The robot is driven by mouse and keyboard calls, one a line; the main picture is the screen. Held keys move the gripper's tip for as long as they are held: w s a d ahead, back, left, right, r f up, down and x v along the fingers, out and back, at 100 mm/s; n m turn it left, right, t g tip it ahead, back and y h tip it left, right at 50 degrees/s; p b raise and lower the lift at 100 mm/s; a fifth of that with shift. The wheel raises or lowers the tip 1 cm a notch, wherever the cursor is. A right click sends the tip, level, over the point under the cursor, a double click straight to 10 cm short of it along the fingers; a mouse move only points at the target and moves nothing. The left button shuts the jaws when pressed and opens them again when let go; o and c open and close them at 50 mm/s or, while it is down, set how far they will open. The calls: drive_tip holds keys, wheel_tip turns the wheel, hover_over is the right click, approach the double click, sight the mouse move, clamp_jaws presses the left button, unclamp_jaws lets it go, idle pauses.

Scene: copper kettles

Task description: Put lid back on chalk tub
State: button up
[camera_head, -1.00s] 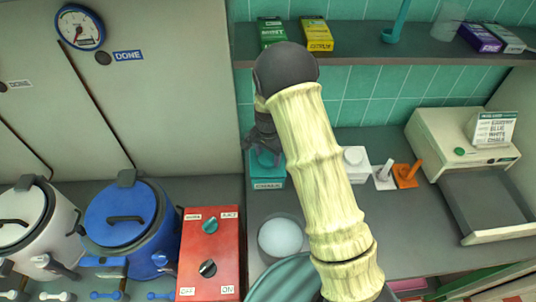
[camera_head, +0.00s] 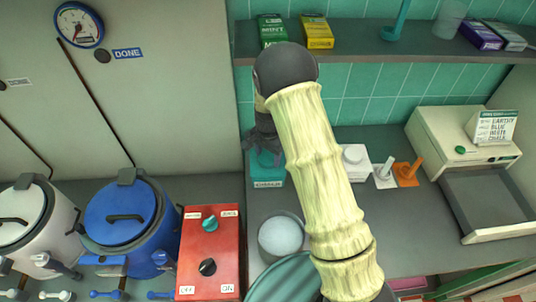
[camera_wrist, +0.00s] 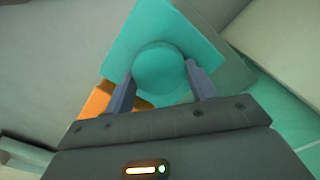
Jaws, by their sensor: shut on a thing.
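The teal chalk tub (camera_head: 268,172), with a label on its front, stands on the counter by the back wall. My gripper (camera_head: 263,142) is directly above it, partly hidden by my arm. In the wrist view, my gripper (camera_wrist: 162,85) is shut on the round knob of the square teal lid (camera_wrist: 150,22). The lid looks tilted in that picture. A darker teal surface shows beside it at the right. I cannot tell whether the lid is seated on the tub or just above it.
A white tub (camera_head: 355,165), a white stand (camera_head: 384,175) and an orange stand (camera_head: 407,174) are to the right. A round container (camera_head: 281,237) is in front. The shelf (camera_head: 390,45) hangs above. A red switch box (camera_head: 210,250) and blue kettle (camera_head: 125,220) are left.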

drive_tip(key=shift+f, duration=0.15)
drive_tip(key=o, duration=1.1)
drive_tip(key=shift+c, duration=0.2)
drive_tip(key=shift+r+b, duration=1)
drive_tip(key=shift+r, duration=2.75)
